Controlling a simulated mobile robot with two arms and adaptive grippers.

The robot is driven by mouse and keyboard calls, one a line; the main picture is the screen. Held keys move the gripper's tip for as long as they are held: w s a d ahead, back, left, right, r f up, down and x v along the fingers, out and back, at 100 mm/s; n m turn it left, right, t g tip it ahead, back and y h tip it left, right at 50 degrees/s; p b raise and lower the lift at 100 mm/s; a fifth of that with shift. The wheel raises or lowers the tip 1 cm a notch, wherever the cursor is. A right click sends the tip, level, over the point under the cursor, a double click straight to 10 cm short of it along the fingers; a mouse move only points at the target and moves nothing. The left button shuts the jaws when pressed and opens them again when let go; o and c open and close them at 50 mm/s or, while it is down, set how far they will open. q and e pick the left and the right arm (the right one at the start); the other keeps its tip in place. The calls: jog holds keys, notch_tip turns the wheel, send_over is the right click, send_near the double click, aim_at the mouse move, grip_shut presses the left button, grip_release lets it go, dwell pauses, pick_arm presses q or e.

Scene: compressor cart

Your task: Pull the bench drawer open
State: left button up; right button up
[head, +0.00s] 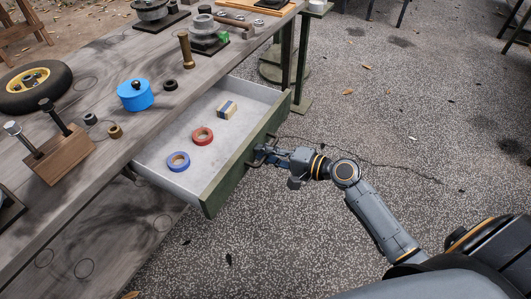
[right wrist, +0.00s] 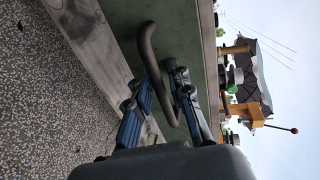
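The bench drawer (head: 168,188) stands well out from the bench (head: 70,160), showing its pale inside. Its green front (head: 226,179) faces right in the head view and also shows in the right wrist view (right wrist: 186,35). In the drawer are a blue tape roll (head: 178,161), a red tape roll (head: 202,136) and a small tan-and-blue block (head: 226,109). My right gripper (head: 268,154) is at the drawer's front. In the right wrist view its fingers (right wrist: 158,90) are closed around the dark curved handle (right wrist: 147,45). My left gripper is out of view.
On the bench top are a wheel (head: 34,84), a blue round container (head: 135,95), a wooden block with upright tools (head: 60,155) and metal parts. A green stand (head: 304,60) is beyond the drawer. The speckled floor right of the drawer is mostly clear.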

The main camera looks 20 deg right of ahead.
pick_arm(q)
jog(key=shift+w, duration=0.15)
pick_arm(e)
jog(key=v, duration=1.2)
jog(key=shift+f, duration=0.1)
